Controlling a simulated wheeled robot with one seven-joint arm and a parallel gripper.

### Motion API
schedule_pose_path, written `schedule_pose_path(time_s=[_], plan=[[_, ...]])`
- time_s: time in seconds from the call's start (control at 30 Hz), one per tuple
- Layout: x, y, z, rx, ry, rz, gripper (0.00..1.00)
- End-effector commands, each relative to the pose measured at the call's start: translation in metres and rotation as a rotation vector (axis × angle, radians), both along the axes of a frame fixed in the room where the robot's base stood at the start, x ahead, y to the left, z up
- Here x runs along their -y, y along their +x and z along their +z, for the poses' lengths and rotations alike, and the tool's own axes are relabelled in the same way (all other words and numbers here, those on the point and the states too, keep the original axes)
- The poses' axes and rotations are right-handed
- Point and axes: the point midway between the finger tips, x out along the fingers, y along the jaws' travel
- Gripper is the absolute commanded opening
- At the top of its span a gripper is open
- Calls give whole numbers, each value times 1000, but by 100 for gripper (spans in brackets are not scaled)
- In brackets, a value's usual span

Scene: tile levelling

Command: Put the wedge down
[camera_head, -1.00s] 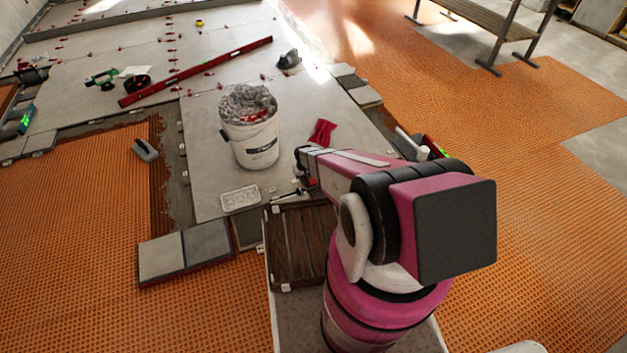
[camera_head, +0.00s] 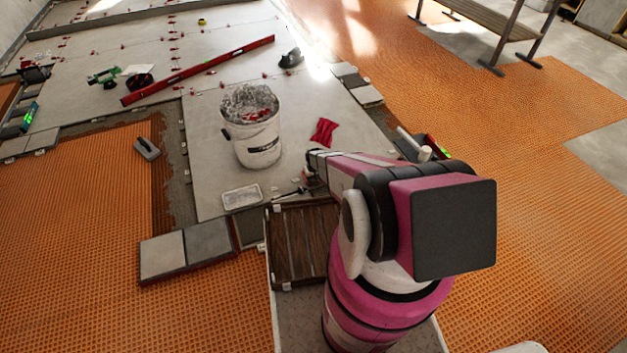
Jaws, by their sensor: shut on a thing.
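My gripper (camera_head: 309,178) is at the end of my pink and white arm, low over the grey tiles to the right of the white bucket. It is mostly hidden by my arm's last links.
A white bucket (camera_head: 250,146) full of crumpled waste stands on the tiles. A white tray (camera_head: 242,196), a red cloth (camera_head: 323,132) and a brown slatted crate (camera_head: 300,243) are near my gripper. A long red level (camera_head: 200,71) lies farther back. Bare tile surrounds the bucket.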

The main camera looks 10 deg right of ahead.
Motion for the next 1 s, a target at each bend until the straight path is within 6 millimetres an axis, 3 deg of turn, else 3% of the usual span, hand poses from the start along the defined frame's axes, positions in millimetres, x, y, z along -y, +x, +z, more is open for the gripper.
schedule_pose_path(time_s=[0.27,0.3,0.37,0.77,1.0], plan=[[0,0,-3,0,0,0,0],[0,0,-2,0,0,0,32],[0,0,-2,0,0,0,47],[0,-1,2,0,0,0,47],[0,-1,29,2,0,0,47]])
